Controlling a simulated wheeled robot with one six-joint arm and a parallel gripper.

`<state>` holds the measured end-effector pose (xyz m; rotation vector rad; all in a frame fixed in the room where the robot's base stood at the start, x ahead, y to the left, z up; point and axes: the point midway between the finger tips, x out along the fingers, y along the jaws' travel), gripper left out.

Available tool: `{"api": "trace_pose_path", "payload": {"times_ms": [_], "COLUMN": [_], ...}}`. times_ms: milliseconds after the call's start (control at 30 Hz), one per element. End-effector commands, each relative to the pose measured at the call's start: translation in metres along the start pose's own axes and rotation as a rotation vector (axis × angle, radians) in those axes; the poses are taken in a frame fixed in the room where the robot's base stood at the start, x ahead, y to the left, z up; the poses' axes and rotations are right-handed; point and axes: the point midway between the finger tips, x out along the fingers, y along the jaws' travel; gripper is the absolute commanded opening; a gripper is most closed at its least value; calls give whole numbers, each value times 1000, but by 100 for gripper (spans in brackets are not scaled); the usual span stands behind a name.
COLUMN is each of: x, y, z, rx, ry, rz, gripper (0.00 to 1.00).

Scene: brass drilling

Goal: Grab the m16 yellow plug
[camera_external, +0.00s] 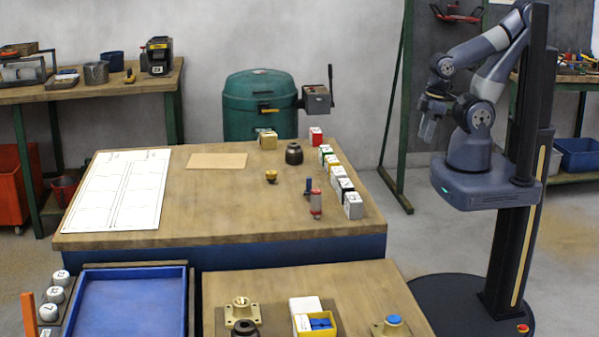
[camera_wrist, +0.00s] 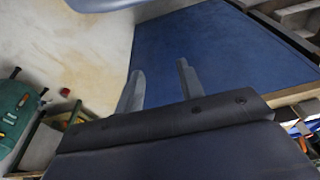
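My gripper (camera_external: 430,130) hangs beside the folded arm at the right, well away from the main bench. In the wrist view its two fingers (camera_wrist: 161,70) stand apart with nothing between them. I cannot make out a plug that is clearly the M16 yellow one. A row of small labelled boxes (camera_external: 345,188) stands along the bench's right edge, one with a yellow side (camera_external: 331,162); their labels are too small to read. A small brass-yellow piece (camera_external: 271,176) sits mid-bench. A yellow box (camera_external: 318,324) with blue pieces inside stands on the front table.
A blue tray (camera_external: 133,303) and a front table (camera_external: 365,295) stand nearer. Floor lies clear between bench and arm.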

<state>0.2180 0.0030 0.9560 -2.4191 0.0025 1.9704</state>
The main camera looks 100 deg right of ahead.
Motion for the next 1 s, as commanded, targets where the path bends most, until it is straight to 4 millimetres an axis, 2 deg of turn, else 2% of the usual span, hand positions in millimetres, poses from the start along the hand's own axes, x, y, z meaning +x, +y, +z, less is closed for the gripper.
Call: {"api": "trace_pose_path", "payload": {"times_ms": [333, 533, 800, 900, 1000], "x": [1, 1, 2, 3, 5], "y": [0, 0, 1, 4, 9], "z": [2, 2, 1, -12, -39], "rx": [-1, -2, -17, -100, -276], "ry": [-5, -5, -4, 23, 79], "rz": [1, 1, 4, 22, 61], "gripper": [36, 53, 53, 53, 53]}}
